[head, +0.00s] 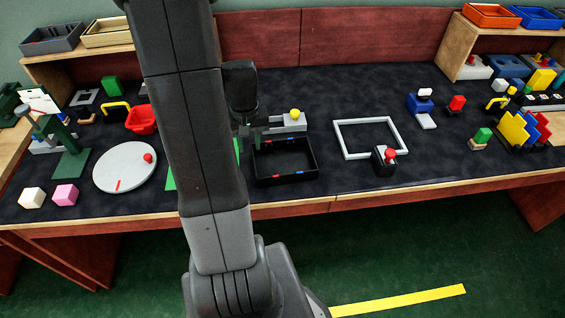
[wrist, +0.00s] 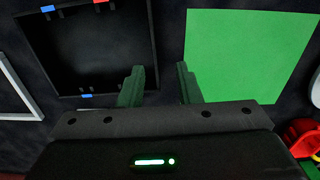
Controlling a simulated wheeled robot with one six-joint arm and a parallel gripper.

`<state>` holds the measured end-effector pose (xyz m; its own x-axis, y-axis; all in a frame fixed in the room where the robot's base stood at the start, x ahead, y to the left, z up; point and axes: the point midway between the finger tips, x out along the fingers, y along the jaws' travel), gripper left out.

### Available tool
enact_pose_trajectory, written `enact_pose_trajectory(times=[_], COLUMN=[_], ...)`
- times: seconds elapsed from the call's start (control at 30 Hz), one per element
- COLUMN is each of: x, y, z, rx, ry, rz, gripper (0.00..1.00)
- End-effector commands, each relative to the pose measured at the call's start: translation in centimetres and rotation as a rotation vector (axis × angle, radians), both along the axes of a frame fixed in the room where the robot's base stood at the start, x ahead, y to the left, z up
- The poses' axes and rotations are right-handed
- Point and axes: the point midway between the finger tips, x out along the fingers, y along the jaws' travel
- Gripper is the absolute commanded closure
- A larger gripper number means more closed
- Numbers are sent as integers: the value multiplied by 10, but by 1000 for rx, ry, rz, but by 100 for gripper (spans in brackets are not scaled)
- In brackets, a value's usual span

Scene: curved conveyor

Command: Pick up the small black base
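A small black block (head: 382,168) with a light top piece and a red knob (head: 390,153) stands at the front corner of the white square frame. It is the small black base as best I can tell. It does not show in the wrist view. My gripper (wrist: 161,85) is open, with nothing seen between its two dark green fingers. In the wrist view it is over the gap between the black tray (wrist: 60,82) and the green sheet (wrist: 250,55). In the head view my gripper is partly hidden by my arm, well left of the block.
The black tray (head: 258,178) is between my gripper and the block. The white frame (head: 340,140) lies flat on the dark table. A grey turntable disc (head: 120,175) and a red bin (head: 141,120) are at left. Room right of the block is clear.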

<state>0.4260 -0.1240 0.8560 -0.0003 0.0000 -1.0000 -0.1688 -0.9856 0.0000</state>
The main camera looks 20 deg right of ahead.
Motion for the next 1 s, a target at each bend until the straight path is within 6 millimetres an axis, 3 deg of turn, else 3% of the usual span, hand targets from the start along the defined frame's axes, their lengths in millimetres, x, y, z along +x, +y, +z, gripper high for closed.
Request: enact_pose_trajectory(times=[0.17, 0.5, 0.8, 0.97, 1.0], x=[-2, -9, -8, -8, -8], y=[-1, -6, -6, -6, -6], z=[-11, -53, -57, -57, -57], rx=[0, 0, 0, 0, 0], ry=[2, 2, 0, 0, 0], rz=[-1, 1, 0, 0, 0], gripper=[69, 69, 69, 99, 100])
